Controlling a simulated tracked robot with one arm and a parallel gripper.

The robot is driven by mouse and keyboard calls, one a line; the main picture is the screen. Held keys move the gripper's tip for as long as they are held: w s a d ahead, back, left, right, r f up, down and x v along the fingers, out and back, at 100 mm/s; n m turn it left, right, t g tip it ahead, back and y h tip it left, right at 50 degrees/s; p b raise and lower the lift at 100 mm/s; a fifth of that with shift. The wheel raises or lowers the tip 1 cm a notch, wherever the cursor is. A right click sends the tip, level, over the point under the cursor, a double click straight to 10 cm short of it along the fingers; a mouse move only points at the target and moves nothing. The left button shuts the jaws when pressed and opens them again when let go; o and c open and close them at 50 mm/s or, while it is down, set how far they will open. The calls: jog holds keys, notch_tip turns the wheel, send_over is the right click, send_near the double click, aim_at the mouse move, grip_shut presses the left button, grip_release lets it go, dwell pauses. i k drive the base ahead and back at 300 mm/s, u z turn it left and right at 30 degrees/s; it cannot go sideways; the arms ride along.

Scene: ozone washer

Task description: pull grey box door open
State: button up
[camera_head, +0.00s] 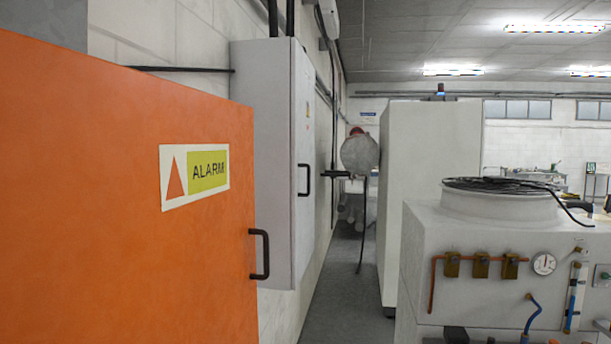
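The grey box (262,150) is a tall cabinet mounted on the left wall, left of the picture's middle. Its narrow front door (300,120) faces right and is seen at a steep angle. The door looks shut. The lower left of the box is hidden behind an orange panel. My gripper does not show in this view.
The orange panel (100,200), with an ALARM label (208,170) and black handle (265,254), fills the near left. A narrow floor aisle (350,290) runs between the wall and a tall pale cabinet (432,150) and a machine with gauges (500,250) at right.

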aim_at(303, 93)
jog(key=u, duration=0.5)
jog(key=k, duration=0.1)
jog(key=z, duration=1.15)
jog(key=i, duration=3.2)
jog(key=u, duration=0.45)
